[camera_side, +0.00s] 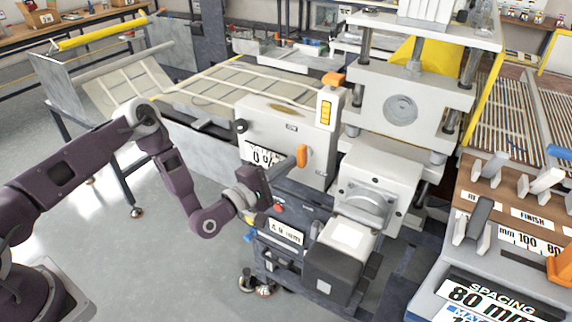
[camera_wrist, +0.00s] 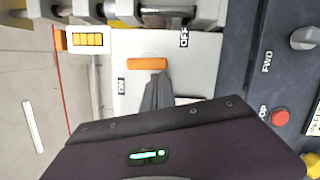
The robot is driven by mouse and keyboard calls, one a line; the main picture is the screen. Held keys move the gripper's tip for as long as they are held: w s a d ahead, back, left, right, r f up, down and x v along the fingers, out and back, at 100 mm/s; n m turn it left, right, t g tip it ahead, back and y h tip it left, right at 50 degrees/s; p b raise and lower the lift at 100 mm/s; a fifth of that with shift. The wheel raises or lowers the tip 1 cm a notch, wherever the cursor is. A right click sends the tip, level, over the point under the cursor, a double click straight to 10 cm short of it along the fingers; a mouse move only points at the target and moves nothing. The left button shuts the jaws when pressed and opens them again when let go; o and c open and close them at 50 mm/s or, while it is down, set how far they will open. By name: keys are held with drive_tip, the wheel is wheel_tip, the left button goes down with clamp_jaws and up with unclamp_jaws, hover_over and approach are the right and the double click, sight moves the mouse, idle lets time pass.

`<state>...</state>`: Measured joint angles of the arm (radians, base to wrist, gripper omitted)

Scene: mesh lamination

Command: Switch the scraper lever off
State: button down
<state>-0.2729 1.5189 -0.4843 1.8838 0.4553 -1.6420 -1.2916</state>
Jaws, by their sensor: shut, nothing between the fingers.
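The scraper lever has an orange handle (camera_side: 302,155) on the front of the light grey machine housing. In the wrist view the orange handle (camera_wrist: 147,64) lies crosswise, between an ON label (camera_wrist: 121,86) and an OFF label (camera_wrist: 184,37). My gripper (camera_side: 291,163) is shut and empty, with its fingers pointing at the handle. In the wrist view its dark fingertips (camera_wrist: 157,77) are right beside the handle; I cannot tell whether they touch it. The lever's pivot is not clearly seen.
A red button (camera_wrist: 279,117) and a grey knob (camera_wrist: 305,38) marked FWD are on the dark panel. A white switch box with yellow windows (camera_side: 326,108) rises above the housing. A motor block (camera_side: 340,262) juts out at the right. Open floor (camera_side: 185,275) lies left of the machine.

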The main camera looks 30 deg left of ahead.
sight(302, 167)
drive_tip(key=shift+d+f, duration=0.1)
drive_tip(key=shift+d, duration=0.05)
drive_tip(key=n, duration=0.3)
drive_tip(key=d+n+t+y, duration=0.1)
drive_tip(key=n, duration=0.2)
drive_tip(key=f+n, duration=0.1)
drive_tip(key=n, duration=0.1)
drive_tip(key=shift+d+n+t, duration=0.3)
drive_tip(key=shift+d+n, duration=0.05)
drive_tip(key=shift+n, duration=0.05)
drive_tip(key=shift+d, duration=0.15)
drive_tip(key=shift+d+n+y, duration=0.3)
drive_tip(key=shift+n+y, duration=0.1)
drive_tip(key=shift+n, duration=0.4)
drive_tip(key=shift+d, duration=0.5)
drive_tip(key=shift+d+r, duration=0.35)
drive_tip(key=shift+d, duration=0.1)
